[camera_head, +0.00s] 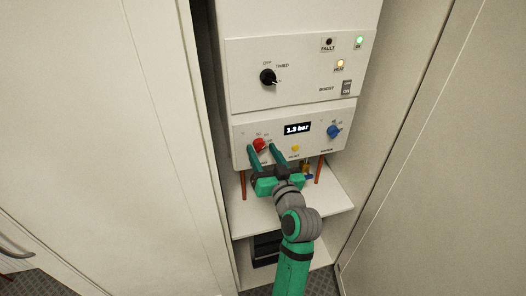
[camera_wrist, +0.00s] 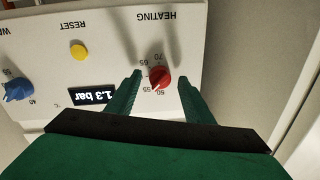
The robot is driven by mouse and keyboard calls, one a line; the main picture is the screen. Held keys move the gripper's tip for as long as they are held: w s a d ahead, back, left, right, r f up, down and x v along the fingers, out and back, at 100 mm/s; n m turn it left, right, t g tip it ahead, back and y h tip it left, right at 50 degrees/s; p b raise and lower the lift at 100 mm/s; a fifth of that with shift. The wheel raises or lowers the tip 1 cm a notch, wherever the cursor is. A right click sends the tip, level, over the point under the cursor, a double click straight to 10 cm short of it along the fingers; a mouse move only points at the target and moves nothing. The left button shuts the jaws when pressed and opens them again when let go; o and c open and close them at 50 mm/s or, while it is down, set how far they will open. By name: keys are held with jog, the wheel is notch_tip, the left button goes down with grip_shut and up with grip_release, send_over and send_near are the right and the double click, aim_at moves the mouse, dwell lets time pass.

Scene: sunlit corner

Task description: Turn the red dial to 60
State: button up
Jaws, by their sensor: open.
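The red dial (camera_head: 259,144) is on the lower white panel at its left side. In the wrist view, which shows the panel upside down, the red dial (camera_wrist: 159,79) sits under the word HEATING, with small numbers around it, among them 55, 65 and 70. I cannot tell for sure which number its pointer faces. My gripper (camera_head: 263,150) is open in front of the panel. In the wrist view its two green fingers (camera_wrist: 160,84) stand on either side of the dial, with visible gaps to it.
A blue dial (camera_head: 334,132), a yellow reset button (camera_head: 295,149) and a display (camera_head: 297,129) reading 1.3 bar share this panel. Above is a panel with a black knob (camera_head: 267,77) and a boost switch (camera_head: 346,88). Copper pipes (camera_head: 319,170) and a shelf (camera_head: 335,200) lie below. Side walls flank the unit.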

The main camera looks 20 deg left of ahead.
jog(key=shift+w+a, duration=0.2)
jog(key=shift+w, duration=0.05)
jog(key=c, duration=1)
jog(key=shift+c, duration=0.2)
jog(key=m, duration=0.4)
jog(key=shift+m, duration=0.4)
jog(key=shift+m+t, duration=0.3)
jog(key=shift+m, duration=1.7)
